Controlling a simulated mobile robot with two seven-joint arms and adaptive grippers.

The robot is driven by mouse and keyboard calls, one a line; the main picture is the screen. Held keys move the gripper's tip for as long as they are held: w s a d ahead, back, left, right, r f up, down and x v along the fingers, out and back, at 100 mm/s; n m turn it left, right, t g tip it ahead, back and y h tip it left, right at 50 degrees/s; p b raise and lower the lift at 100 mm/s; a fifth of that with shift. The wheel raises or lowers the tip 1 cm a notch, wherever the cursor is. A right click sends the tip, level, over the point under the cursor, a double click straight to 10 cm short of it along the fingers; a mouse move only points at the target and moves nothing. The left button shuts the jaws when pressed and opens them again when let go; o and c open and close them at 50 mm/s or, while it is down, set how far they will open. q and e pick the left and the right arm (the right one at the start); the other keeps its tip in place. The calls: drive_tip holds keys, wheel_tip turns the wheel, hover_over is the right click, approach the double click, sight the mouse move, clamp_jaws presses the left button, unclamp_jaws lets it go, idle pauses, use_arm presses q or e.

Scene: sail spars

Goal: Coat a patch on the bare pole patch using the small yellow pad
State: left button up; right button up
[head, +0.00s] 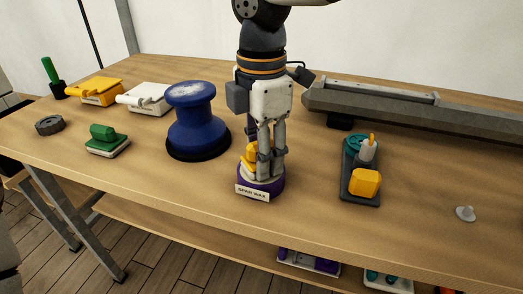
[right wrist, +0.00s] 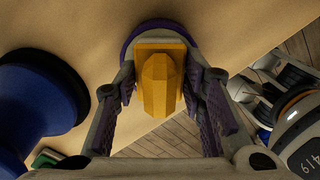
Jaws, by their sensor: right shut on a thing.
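The small yellow pad (head: 249,155) is between the fingers of my right gripper (head: 265,172), which points straight down and is shut on it. In the right wrist view the yellow pad (right wrist: 160,85) lies between both fingers (right wrist: 160,92). It is over the round purple tin (head: 264,189) labelled SPAR WAX; the fingers hide how the pad meets the wax. The dark grey pole (head: 430,115) lies along the back right of the table. A paler strip (head: 380,91) shows on its top; I cannot tell if this is the bare patch. My left gripper is not in view.
A blue bollard (head: 197,122) stands just left of the tin. A green-handled block (head: 106,140), yellow box (head: 95,92) and white box (head: 145,98) are farther left. A dark tray (head: 350,190) with a yellow block stands right. Bare wood (head: 415,215) lies between it and a grey knob (head: 465,213).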

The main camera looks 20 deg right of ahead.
drive_tip(key=shift+r, duration=3.5)
drive_tip(key=shift+f, duration=0.1)
